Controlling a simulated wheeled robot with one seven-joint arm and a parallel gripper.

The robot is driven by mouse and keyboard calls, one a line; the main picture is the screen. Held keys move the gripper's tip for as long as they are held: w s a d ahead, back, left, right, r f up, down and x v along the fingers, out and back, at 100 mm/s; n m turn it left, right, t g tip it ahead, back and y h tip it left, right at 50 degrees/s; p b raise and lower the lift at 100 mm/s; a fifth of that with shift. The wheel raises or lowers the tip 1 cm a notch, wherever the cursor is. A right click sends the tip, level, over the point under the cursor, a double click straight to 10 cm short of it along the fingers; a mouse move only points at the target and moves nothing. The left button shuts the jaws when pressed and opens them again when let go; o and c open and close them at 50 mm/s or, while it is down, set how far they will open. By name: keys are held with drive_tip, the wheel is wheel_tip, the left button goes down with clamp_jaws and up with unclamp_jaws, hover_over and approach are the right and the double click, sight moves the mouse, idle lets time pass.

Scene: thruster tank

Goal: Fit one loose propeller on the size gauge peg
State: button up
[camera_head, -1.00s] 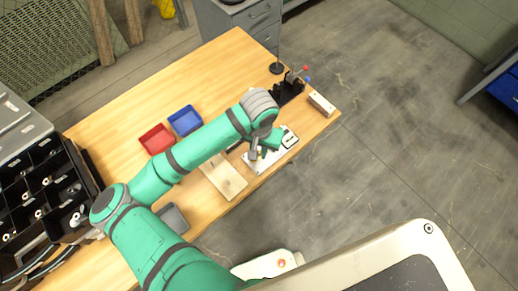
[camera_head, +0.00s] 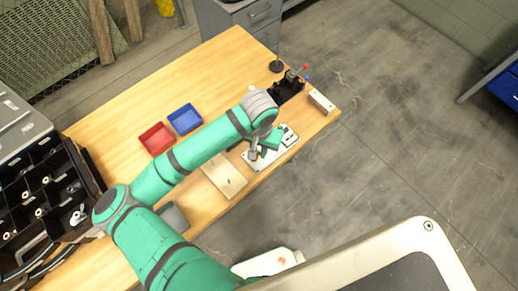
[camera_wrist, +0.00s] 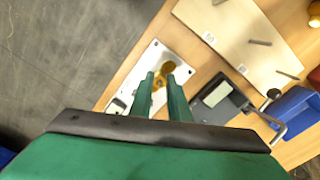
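A gold-coloured propeller (camera_wrist: 169,69) shows between and just beyond my fingertips in the wrist view, over a white plate (camera_wrist: 146,62). My gripper (camera_wrist: 161,76) has its two green fingers a small gap apart. I cannot tell whether they touch the propeller or stand open around it. In the head view my gripper (camera_head: 256,154) is low over the white plate (camera_head: 262,163), and the propeller is too small to make out. I cannot tell which peg is the size gauge.
A dark grey device with a light panel (camera_wrist: 215,97) and a blue bin (camera_wrist: 297,104) are near the plate in the wrist view. A red bin (camera_head: 157,138) and a blue bin (camera_head: 185,120) lie farther back. A black fixture (camera_head: 287,90) stands at the right.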

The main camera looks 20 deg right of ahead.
drive_tip(key=o, duration=0.4)
drive_tip(key=shift+r, duration=0.1)
wheel_tip(320, 180, up, 15)
drive_tip(key=shift+f, duration=0.2)
idle(0.6)
idle(0.7)
